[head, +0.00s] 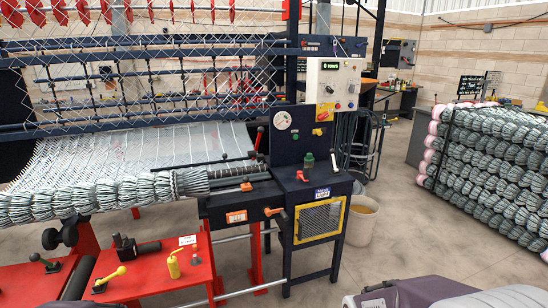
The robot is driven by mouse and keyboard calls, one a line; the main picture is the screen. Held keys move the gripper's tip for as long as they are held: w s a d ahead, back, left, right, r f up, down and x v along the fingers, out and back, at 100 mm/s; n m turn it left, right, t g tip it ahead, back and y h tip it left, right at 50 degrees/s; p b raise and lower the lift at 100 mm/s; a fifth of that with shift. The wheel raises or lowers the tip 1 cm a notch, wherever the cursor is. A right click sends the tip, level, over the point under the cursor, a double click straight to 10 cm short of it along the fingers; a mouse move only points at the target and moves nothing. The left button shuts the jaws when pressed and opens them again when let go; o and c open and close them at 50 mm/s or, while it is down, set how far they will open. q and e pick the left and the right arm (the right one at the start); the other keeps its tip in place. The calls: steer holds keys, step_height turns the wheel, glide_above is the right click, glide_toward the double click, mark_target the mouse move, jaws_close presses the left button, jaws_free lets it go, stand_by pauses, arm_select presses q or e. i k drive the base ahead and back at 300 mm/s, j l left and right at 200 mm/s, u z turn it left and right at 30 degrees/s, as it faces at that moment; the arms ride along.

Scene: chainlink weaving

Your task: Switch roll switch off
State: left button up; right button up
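I cannot tell for sure which control is the roll switch, as no label is readable. A pale control box (333,83) on the machine carries a small green display, several knobs and buttons, and a red-and-yellow switch (322,115) sits just below it. A red-handled lever (301,175) and a dark green knob (309,160) stand on the dark cabinet top. An orange-red handle (274,212) is on the cabinet's front. Neither of my grippers shows; only grey and purple parts of mine are at the bottom right.
A roll of grey chainlink mesh (100,198) lies across the machine's front. A red bench (150,270) with a yellow-handled lever and a yellow oil can stands at lower left. Stacked mesh rolls (490,170) fill the right. A bucket (361,222) stands beside the cabinet. Floor between is clear.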

mark_target(321, 118)
steer(key=i+j+z, duration=0.4)
steer(key=j, duration=0.15)
steer(key=i+j+z, duration=0.45)
steer(key=j, duration=0.2)
steer(key=j+z, duration=0.2)
steer(key=j, duration=0.15)
